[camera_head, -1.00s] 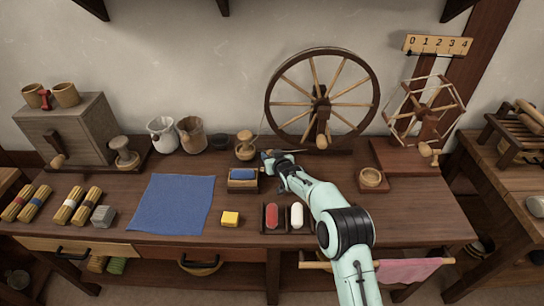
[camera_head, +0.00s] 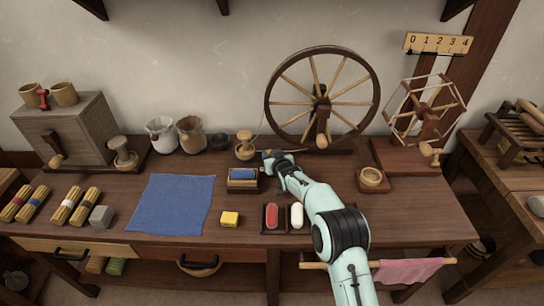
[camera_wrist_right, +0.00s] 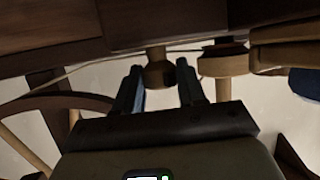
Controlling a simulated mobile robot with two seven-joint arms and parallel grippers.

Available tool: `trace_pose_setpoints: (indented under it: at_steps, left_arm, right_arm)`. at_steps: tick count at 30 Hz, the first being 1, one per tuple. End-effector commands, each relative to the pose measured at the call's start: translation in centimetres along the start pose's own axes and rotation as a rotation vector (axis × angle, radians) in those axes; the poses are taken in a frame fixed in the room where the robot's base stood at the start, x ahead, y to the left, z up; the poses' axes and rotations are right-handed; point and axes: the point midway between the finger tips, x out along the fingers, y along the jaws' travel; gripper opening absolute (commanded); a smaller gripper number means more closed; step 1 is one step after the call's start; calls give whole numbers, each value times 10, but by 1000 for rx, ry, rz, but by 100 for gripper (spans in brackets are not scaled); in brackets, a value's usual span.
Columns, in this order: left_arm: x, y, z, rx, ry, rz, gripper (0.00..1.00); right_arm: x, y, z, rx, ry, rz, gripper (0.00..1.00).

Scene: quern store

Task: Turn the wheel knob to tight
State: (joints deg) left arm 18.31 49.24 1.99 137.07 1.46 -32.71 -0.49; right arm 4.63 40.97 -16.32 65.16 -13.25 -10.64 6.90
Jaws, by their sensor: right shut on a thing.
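The spinning wheel (camera_head: 320,55) stands upright at the back of the table. My right gripper (camera_head: 266,156) is low in front of the wheel's left side, its fingers pointing away from me. In the right wrist view a small dark-brown round wooden knob (camera_wrist_right: 159,76) sits between the two fingertips of the right gripper (camera_wrist_right: 160,85), which is shut on it. The knob is hidden behind the gripper in the head view. No mark showing how tight it is can be made out. My left gripper is in neither view.
A wooden bobbin (camera_head: 245,148) stands just left of the gripper; a thin cord passes near it. A small box with a blue pad (camera_head: 243,184) and a tray with red and white pieces (camera_head: 284,226) lie nearer. A skein winder (camera_head: 428,105) stands right.

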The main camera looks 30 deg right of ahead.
Motion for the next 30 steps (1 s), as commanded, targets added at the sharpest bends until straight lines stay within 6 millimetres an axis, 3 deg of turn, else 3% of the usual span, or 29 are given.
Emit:
trace_pose_setpoints:
  at_steps: [1,12,13,15,24,30]
  left_arm:
    - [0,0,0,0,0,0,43]
    - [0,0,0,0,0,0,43]
    - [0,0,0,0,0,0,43]
    - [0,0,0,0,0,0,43]
    - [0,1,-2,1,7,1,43]
    - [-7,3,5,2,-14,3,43]
  right_arm:
    - [1,-1,7,0,-14,-1,9]
    - [1,-2,9,0,-18,-3,9]
    - [1,-2,9,0,-18,-3,50]
    - [1,-2,9,0,-17,-3,64]
    - [0,-2,4,0,-8,-2,64]
    - [-19,-2,0,0,-6,-4,64]
